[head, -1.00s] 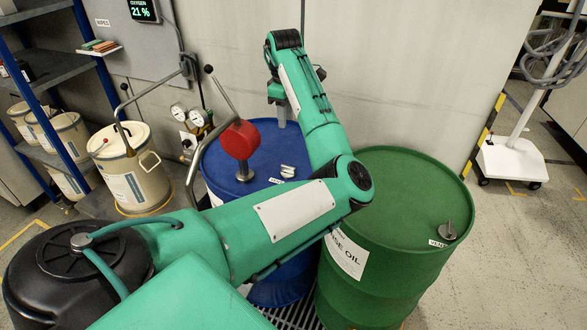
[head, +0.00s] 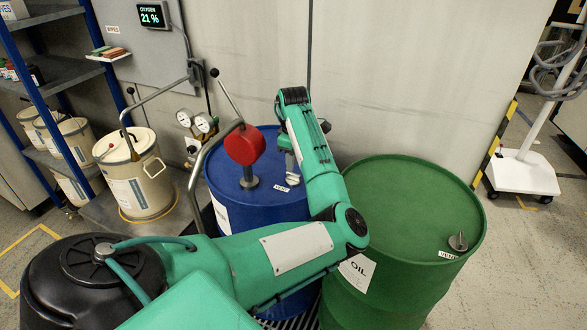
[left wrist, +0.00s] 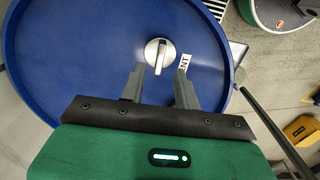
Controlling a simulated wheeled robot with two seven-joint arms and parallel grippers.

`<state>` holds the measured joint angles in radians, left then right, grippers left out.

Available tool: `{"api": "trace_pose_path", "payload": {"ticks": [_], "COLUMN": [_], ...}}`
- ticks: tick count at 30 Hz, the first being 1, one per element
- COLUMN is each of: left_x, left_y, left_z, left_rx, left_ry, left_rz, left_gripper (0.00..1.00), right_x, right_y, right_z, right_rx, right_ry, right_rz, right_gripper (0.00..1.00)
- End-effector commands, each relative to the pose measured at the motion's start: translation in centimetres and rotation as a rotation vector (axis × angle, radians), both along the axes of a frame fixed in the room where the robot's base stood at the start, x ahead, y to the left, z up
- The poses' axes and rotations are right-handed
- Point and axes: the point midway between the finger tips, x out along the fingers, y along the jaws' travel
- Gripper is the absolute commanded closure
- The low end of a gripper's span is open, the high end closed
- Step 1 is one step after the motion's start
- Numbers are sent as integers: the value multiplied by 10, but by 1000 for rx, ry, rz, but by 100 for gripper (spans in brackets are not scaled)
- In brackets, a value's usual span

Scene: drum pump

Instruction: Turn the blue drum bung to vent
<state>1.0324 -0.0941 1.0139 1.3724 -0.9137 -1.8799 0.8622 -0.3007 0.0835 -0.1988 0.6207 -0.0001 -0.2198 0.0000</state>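The blue drum (head: 235,192) stands in the middle of the head view, with a silver bung (head: 293,179) and a "VENT" label on its lid. The bung also shows in the left wrist view (left wrist: 159,54) as a round cap with a raised grip bar. My left gripper (head: 290,159) is above the lid close to the bung, partly hidden by its own arm in the head view. In the left wrist view its two fingers (left wrist: 160,72) are apart and empty, with the tips near the lower edge of the bung. My right gripper is in neither view.
A pump with a red head (head: 245,146) rises from the blue drum left of the bung. A green drum (head: 400,205) with its own vent bung (head: 458,241) stands at right. Gauges (head: 195,122), a cream can (head: 135,175) and shelves are at left.

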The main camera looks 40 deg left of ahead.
Motion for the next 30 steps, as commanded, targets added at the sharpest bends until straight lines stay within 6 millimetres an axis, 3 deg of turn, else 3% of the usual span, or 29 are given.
{"api": "trace_pose_path", "payload": {"ticks": [3,9,19,20,24,30], "left_x": [0,0,0,0,0,0], "left_y": [-1,-1,0,0,0,0], "left_z": [-20,-40,-44,-44,-44,-44], "left_rx": [-2,0,0,0,0,0], "left_ry": [2,1,0,0,0,0], "left_rz": [-2,-1,-1,-1,-1,1], "left_gripper": [68,68,68,70,98,100], "right_x": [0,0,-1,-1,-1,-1], "right_y": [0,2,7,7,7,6], "right_z": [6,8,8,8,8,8], "right_rx": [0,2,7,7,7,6], "right_ry": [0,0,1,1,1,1], "right_rz": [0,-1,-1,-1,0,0], "right_gripper": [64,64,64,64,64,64]}}
